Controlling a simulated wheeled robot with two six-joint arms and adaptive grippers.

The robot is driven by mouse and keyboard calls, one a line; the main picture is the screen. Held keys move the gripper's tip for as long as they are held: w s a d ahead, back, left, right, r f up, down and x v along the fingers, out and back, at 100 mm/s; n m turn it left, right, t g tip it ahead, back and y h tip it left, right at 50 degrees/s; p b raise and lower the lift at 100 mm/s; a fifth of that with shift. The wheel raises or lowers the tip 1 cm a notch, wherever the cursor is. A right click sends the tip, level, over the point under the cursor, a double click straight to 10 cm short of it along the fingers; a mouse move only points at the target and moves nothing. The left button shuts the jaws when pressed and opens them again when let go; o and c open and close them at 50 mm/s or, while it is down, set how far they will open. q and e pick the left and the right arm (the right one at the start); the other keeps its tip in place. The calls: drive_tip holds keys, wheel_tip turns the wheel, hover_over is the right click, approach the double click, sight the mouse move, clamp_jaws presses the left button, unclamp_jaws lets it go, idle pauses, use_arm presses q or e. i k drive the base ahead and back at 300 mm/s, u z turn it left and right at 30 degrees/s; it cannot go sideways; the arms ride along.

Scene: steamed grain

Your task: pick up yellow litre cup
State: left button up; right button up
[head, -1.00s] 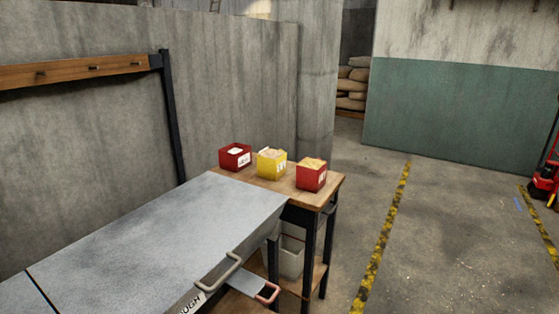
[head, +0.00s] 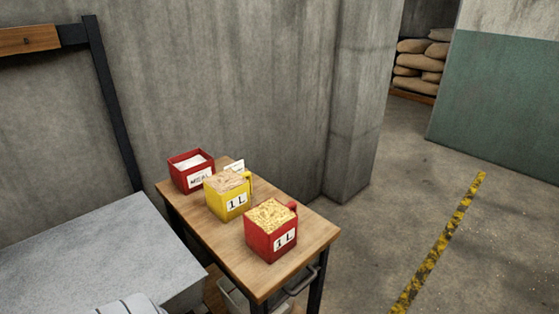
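The yellow litre cup (head: 226,204) stands upright on the small wooden table (head: 309,249) in the head view. It has a "1 L" label on its front, a yellow handle at its right, and is heaped with pale tan contents. It stands between a red cup labelled "MEAL" (head: 184,178) at its back left and a red "1 L" cup (head: 265,241) at its front right. The red "1 L" cup holds yellowish grain. Neither of my grippers shows in the view.
A grey metal-topped surface (head: 105,247) lies at the lower left, beside the table. A small white card (head: 234,167) stands behind the yellow cup. A concrete wall (head: 250,80) and pillar (head: 360,100) are behind. Open floor (head: 390,230) with a yellow-black stripe (head: 440,240) lies right.

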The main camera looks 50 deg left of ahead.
sight(228, 193)
drive_tip(key=i, duration=3)
drive_tip(key=u, duration=3.1)
